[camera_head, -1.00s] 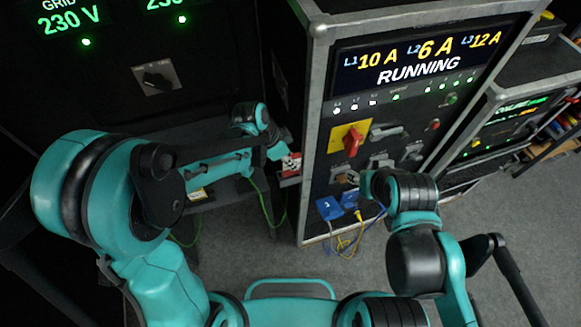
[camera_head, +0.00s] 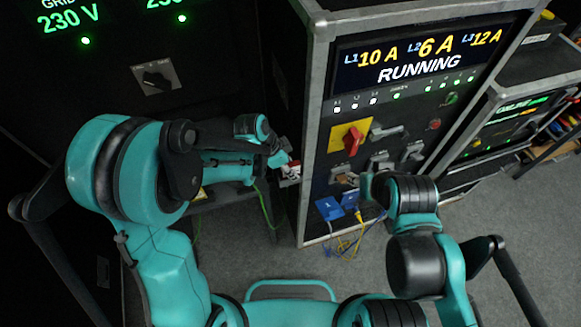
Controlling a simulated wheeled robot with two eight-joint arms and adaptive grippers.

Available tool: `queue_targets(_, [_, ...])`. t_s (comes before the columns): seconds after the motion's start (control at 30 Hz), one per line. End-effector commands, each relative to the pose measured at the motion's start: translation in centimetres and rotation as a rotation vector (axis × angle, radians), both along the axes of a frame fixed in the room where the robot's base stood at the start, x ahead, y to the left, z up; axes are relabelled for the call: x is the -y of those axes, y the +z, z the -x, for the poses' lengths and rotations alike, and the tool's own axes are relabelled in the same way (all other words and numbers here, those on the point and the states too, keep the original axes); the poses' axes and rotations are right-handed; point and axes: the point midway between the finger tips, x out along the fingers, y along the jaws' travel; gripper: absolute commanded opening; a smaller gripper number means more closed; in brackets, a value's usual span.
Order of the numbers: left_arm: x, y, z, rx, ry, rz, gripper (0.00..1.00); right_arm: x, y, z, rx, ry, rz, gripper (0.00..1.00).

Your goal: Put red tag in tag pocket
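The red tag (camera_head: 290,167), red with a white patterned part, shows at the left side of the metal-edged rack cabinet. My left gripper (camera_head: 280,160) is right at the tag, and its fingertips are small and partly hidden, so I cannot tell if they hold it. A pale holder (camera_head: 289,181) just below the tag may be the tag pocket; I cannot tell if the tag is inside it. My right gripper (camera_head: 366,186) is in front of the lower part of the cabinet panel, near the blue plugs, with its fingers mostly hidden behind the arm.
The cabinet panel carries a red rotary switch (camera_head: 351,141) on a yellow plate and several grey levers. Blue connectors (camera_head: 329,208) with yellow and blue cables (camera_head: 347,243) hang below. A green cable (camera_head: 266,207) hangs near the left arm. Grey floor (camera_head: 280,260) is open in front.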

Motion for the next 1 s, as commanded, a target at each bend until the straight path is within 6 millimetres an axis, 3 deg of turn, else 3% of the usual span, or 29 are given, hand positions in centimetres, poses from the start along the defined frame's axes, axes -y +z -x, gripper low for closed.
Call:
queue_targets(0.3, [-0.1, 0.8, 0.0, 0.001, 0.001, 0.001, 0.35, 0.0, 0.6, 0.0, 0.0, 0.0, 0.0, 0.4])
queue_targets(0.7, [-3.2, 8.6, 1.1, -0.001, 0.002, 0.0, 0.35, 0.0, 2.0, 0.0, 0.0, 0.0, 0.0, 0.4])
queue_targets(1.0, [-4.3, 11.4, 1.4, 0.0, 0.0, 0.001, 0.35, 0.0, 2.3, 0.0, 0.0, 0.0, 0.0, 0.4])
